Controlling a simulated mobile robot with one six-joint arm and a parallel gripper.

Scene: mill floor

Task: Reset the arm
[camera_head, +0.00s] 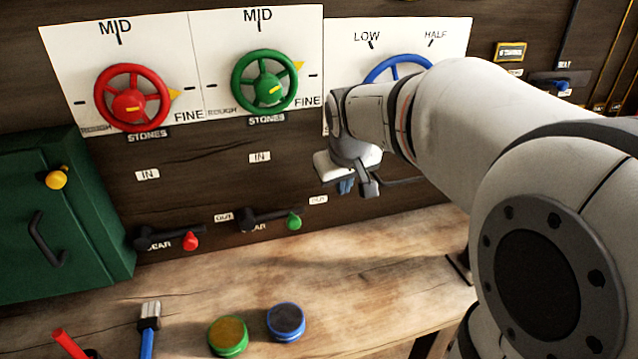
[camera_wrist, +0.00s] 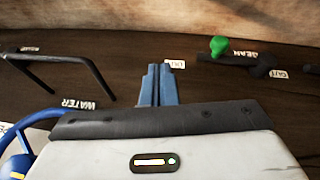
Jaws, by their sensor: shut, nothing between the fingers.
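My arm reaches in from the right of the head view and bends down in front of the wall panel. My gripper (camera_head: 346,187) hangs at its end, below the blue wheel (camera_head: 398,68), which the arm partly covers. In the wrist view my gripper's blue fingers (camera_wrist: 159,72) lie together with nothing between them. They appear apart from the panel controls. A small OUT label (camera_wrist: 175,64) shows just beside the fingertips.
The panel holds a red wheel (camera_head: 127,97), a green wheel (camera_head: 264,81), a red-knobbed lever (camera_head: 190,240) and a green-knobbed lever (camera_head: 293,221). A green cabinet (camera_head: 90,195) stands left. The bench (camera_head: 390,262) holds two round tins (camera_head: 228,334) (camera_head: 286,320) and a brush (camera_head: 149,318).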

